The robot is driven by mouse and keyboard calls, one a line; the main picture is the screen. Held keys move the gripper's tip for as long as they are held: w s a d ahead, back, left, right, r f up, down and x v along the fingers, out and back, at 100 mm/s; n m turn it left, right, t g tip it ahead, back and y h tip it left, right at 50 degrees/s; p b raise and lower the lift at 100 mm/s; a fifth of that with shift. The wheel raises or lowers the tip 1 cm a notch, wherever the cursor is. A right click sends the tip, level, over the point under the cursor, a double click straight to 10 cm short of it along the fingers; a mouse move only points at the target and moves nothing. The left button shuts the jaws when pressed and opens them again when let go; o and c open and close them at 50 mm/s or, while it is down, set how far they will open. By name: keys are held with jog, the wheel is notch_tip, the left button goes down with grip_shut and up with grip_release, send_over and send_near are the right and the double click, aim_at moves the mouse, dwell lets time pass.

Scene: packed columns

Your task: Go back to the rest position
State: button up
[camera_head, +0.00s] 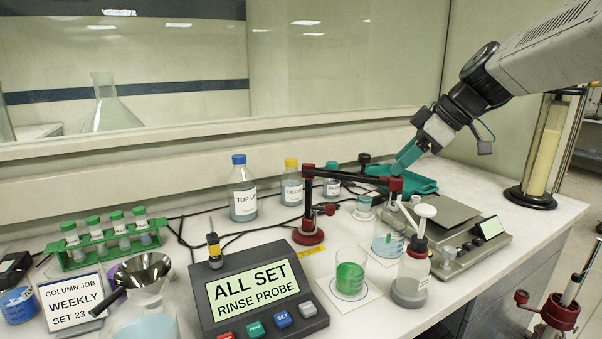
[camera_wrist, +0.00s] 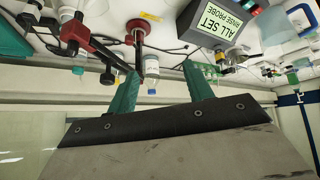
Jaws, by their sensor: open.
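My gripper (camera_head: 402,163) is at the upper right of the head view, above the back of the bench, with its teal fingers pointing down and left. In the wrist view my gripper (camera_wrist: 160,68) shows its two teal fingers apart, with nothing held between them. The jointed probe arm (camera_head: 350,174), black with red joints, stands close by; in the head view my fingertips overlap its right red joint, and I cannot tell if they touch. The grey display box (camera_head: 258,290) reads "ALL SET RINSE PROBE".
A teal tray (camera_head: 422,185) lies behind. Bottles, including "TOP UP" (camera_head: 243,190), line the back. A tall column (camera_head: 545,150) stands right. The air above the bench's left is clear.

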jog(key=s+d+f+m+g+h, duration=0.1)
jog(key=s+f+m, duration=0.3)
jog(key=s, duration=0.6)
jog(key=s+d+f+m+g+h, duration=0.1)
jog(key=s+d+f+m+h, duration=0.1)
jog(key=s, duration=0.9)
jog(key=s+d+f+m+h, duration=0.2)
jog(key=s+f+m, duration=0.5)
jog(key=s, duration=0.4)
jog(key=shift+d+g+h, duration=0.2)
jog(key=shift+g+h, duration=0.2)
jog(key=shift+h, duration=0.3)
